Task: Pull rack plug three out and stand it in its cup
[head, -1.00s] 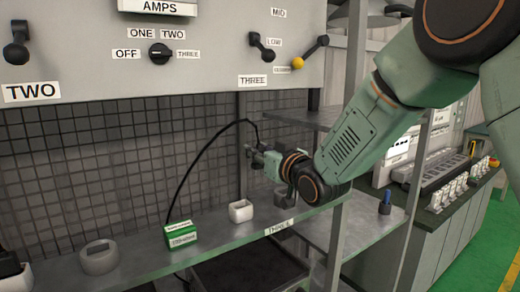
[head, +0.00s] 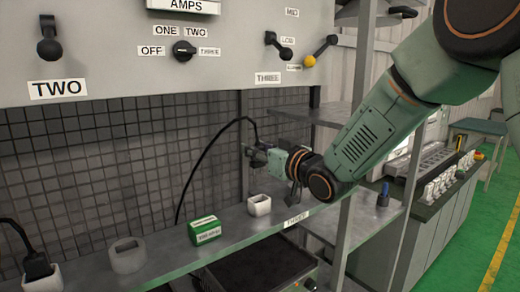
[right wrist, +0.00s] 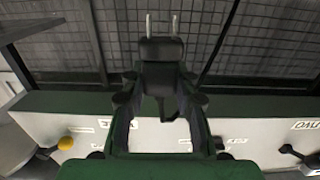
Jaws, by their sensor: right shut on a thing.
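My right gripper (head: 257,156) is shut on a black plug, above the shelf and in front of the tiled wall. In the right wrist view the plug (right wrist: 161,49) sits between the fingers (right wrist: 160,88), with its two metal prongs pointing away and free of any socket. A black cable (head: 208,148) arcs from the plug down behind the shelf items. A small white cup (head: 260,205) stands on the shelf just below my gripper, left of a THREE label (head: 296,217). The cup looks empty. My left gripper is out of view.
A green-and-white box (head: 205,230) and a grey ring-shaped holder (head: 127,256) stand on the shelf (head: 170,268) left of the cup. Another black plug (head: 38,266) stands in a holder at far left. A metal post (head: 345,235) rises at the shelf's right.

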